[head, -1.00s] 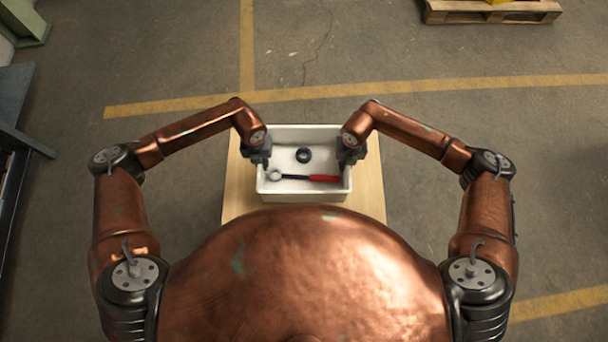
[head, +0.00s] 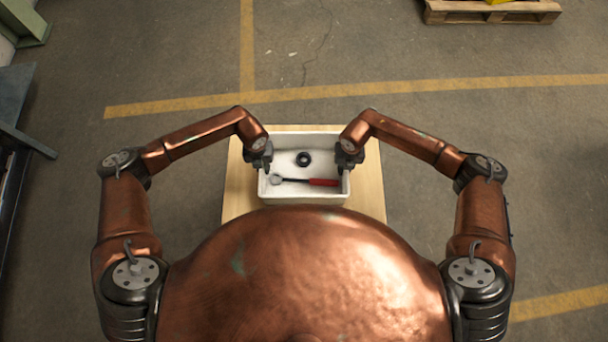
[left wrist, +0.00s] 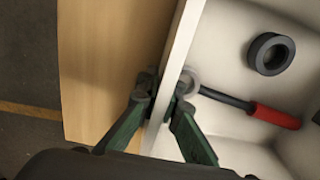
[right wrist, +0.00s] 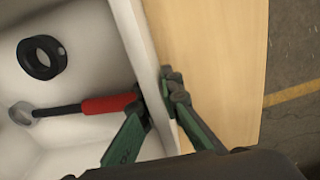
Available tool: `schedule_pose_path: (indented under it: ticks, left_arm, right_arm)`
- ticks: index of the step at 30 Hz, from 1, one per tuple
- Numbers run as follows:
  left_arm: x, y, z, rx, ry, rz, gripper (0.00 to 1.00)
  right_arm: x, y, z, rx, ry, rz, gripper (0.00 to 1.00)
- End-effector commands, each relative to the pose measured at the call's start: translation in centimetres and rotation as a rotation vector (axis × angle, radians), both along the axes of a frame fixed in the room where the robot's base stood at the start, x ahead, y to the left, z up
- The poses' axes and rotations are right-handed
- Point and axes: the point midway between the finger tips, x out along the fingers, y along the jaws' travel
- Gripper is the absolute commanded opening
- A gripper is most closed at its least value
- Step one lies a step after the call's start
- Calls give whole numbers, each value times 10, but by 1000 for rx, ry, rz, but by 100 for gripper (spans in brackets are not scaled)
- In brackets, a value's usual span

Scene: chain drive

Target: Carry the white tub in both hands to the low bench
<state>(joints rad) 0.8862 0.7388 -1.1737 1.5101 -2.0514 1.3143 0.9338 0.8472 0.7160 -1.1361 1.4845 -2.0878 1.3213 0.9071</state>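The white tub (head: 304,197) is in front of my body in the head view, level and over the pale wooden top of the low bench (head: 371,190). I cannot tell whether its base touches the wood. A black ring (head: 304,159) and a red-handled wrench (head: 322,182) lie inside it. My left gripper (head: 258,165) is shut on the tub's left wall, one finger inside and one outside; the left wrist view shows this wall (left wrist: 184,40). My right gripper (head: 349,162) is shut on the right wall (right wrist: 139,40) in the same way.
A wooden pallet (head: 490,12) with something yellow on it stands at the far right. A dark metal structure (head: 14,130) is at the left edge. Yellow lines (head: 400,87) mark the concrete floor, which is clear around the bench.

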Motion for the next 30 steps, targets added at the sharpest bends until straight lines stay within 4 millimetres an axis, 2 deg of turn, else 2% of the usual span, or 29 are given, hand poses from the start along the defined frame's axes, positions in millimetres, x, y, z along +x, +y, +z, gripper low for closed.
schedule_pose_path:
  ticks: [6,22,26,30]
  left_arm:
    - [0,-1,1,-1,-1,0,22]
    - [1,-1,4,-3,-2,0,22]
    - [2,-1,18,-2,-4,0,22]
    - [3,-1,46,-3,-5,-2,22]
  right_arm:
    - [0,1,1,1,-1,0,22]
    - [0,1,1,2,-1,1,22]
    - [0,1,1,2,-1,1,22]
    - [0,1,1,2,-1,1,22]
